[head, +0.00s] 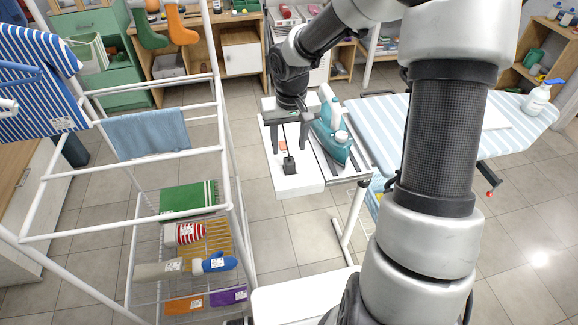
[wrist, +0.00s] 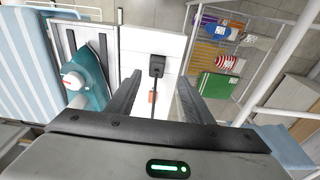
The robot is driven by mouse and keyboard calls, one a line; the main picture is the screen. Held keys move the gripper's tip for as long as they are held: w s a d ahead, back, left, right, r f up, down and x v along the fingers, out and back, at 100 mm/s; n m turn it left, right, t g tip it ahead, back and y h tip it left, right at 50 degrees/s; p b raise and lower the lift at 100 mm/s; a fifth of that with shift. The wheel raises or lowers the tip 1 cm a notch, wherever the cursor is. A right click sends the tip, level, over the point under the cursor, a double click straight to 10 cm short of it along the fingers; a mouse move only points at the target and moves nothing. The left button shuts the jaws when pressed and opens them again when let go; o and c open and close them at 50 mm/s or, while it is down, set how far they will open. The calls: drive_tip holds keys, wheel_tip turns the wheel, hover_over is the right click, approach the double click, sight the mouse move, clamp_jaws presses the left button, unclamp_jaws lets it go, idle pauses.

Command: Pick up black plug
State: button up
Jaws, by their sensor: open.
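The black plug (head: 289,164) lies on a white surface at the end of the ironing board. It also shows in the wrist view (wrist: 156,66), with a dark cord running from it toward my gripper's base. My gripper (head: 291,146) is open above the white surface. In the wrist view its two fingers (wrist: 158,88) stand on either side of the cord, and the plug shows between and beyond the fingertips. Nothing is held. I cannot tell the exact height of the fingertips above the plug.
A teal iron (head: 333,130) stands right beside my gripper on a slatted rest. The striped ironing board (head: 380,120) extends right. A white drying rack (head: 228,150) with cloths and several folded items stands to the left. A small orange item (wrist: 152,97) lies near the cord.

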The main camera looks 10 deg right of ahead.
sight(289, 160)
drive_tip(key=f, duration=0.4)
drive_tip(key=shift+w, duration=0.3)
drive_tip(key=f, duration=0.3)
drive_tip(key=w+f, duration=0.1)
drive_tip(key=f, duration=0.1)
drive_tip(key=shift+w+d, duration=0.1)
drive_tip(key=shift+d, duration=0.2)
drive_tip(key=c, duration=1.1)
drive_tip(key=shift+c, duration=0.2)
